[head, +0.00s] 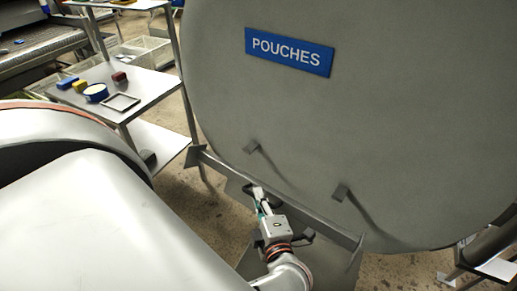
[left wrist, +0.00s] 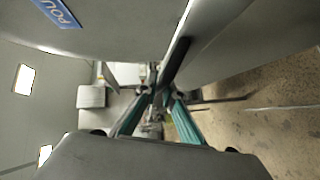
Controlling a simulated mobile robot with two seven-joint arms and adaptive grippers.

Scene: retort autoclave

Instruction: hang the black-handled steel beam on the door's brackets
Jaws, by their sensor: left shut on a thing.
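The grey steel beam (head: 330,231) slants down to the right, low across the front of the large round grey door (head: 400,120). Two small dark brackets, the left one (head: 251,146) and the right one (head: 341,191), stick out of the door above the beam in the head view. My left gripper (head: 260,197) is shut on the beam's black handle near its middle; the fingers hide part of the handle. In the left wrist view the teal fingers (left wrist: 157,98) close on the dark handle (left wrist: 176,62). The beam appears apart from both brackets. My right gripper is not in view.
A blue POUCHES sign (head: 289,52) is on the door. A metal table (head: 150,90) with small coloured blocks, a round tin and a square frame stands at the left. Speckled floor shows below. A stand with white sheets (head: 497,268) is at the lower right.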

